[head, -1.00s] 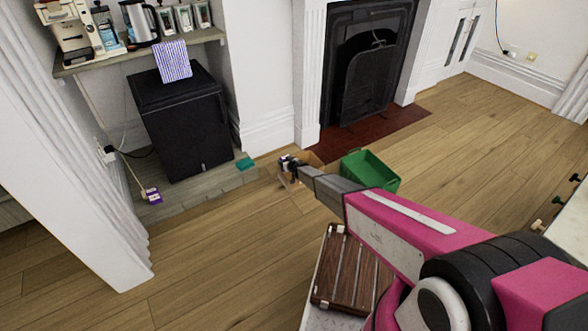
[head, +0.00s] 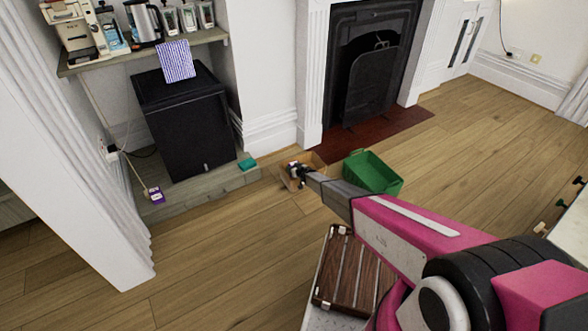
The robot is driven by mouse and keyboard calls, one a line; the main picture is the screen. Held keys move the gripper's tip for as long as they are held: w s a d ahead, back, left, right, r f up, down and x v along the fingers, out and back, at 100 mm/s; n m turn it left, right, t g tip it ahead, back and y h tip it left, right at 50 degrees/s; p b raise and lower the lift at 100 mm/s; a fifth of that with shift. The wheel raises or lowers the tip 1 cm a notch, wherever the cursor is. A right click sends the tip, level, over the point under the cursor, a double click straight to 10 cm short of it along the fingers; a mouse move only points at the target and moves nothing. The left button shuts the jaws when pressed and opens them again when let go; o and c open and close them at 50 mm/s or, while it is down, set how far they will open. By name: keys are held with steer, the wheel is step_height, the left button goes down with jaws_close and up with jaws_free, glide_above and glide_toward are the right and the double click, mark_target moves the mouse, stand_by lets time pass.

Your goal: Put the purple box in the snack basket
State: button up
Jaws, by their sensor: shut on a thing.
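A purple box (head: 156,195) with a white part lies on the low grey wooden step, left of the picture's middle. My gripper (head: 294,168) is far to its right, at a tan open-topped box (head: 312,162) on the floor, over or in its opening. It is shut on a small, partly whitish thing, too small and covered to name. Next to the tan box on the right stands a green open crate (head: 386,182). I cannot tell for sure which of these two is the snack basket. My arm hides part of both.
A teal box (head: 247,164) lies at the step's right end. A black cabinet (head: 185,125) stands on the step (head: 205,187), under a shelf with a kettle (head: 144,22) and jars. The fireplace (head: 372,60) is behind. The floor at front left is clear.

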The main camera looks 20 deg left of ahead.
steer(key=shift+f, duration=0.6)
steer(key=o, duration=0.9)
steer(key=shift+o, duration=0.2)
